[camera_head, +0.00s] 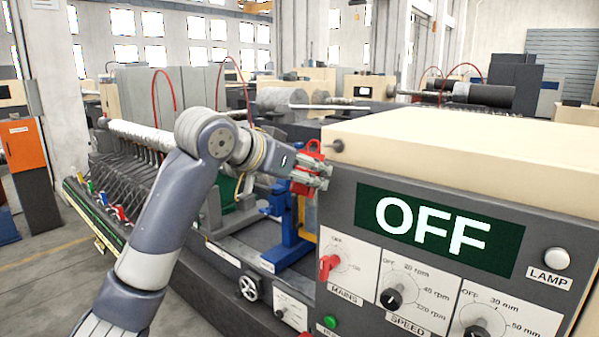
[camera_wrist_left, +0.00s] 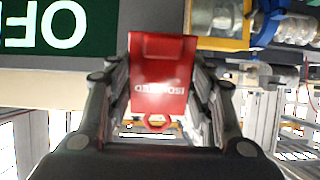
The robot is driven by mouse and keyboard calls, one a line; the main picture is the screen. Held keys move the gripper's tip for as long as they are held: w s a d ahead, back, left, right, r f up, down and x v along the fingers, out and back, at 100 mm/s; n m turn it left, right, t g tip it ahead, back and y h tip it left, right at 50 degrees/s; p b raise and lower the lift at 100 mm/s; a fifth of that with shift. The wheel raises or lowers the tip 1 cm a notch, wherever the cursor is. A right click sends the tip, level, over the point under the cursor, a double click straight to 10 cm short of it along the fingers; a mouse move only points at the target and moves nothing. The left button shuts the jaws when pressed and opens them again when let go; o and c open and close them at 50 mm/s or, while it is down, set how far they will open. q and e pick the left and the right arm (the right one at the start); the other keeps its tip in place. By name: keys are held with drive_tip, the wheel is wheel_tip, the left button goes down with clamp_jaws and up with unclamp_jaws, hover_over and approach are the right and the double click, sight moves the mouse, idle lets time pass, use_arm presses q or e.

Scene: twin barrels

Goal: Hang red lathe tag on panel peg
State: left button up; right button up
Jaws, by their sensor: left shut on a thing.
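My left gripper (camera_head: 318,176) is shut on the red lathe tag (camera_head: 304,182), at the upper left corner of the grey control panel (camera_head: 342,215). In the left wrist view the tag (camera_wrist_left: 162,75) sits between both fingers of the gripper (camera_wrist_left: 165,85), its white lettering upside down and its red ring at the lower end in the picture. In the head view the tag's top loop is just left of the dark round panel peg (camera_head: 337,146); I see no loop around the peg. The fingers partly cover the tag. The peg cannot be made out in the wrist view.
The panel carries a green OFF display (camera_head: 440,230), a red mains switch (camera_head: 328,265), knobs and a lamp (camera_head: 557,259). A blue machine part (camera_head: 288,228) stands below and left of the gripper. Spindles with coloured handles (camera_head: 120,213) lie farther left.

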use_arm(q)
drive_tip(key=shift+w+d+f+p, duration=0.2)
drive_tip(key=shift+w+d, duration=0.6)
drive_tip(key=shift+w, duration=0.25)
drive_tip(key=shift+w+d+f+p, duration=0.2)
drive_tip(key=shift+w+d, duration=0.55)
drive_tip(key=shift+w, duration=0.25)
drive_tip(key=o, duration=1.1)
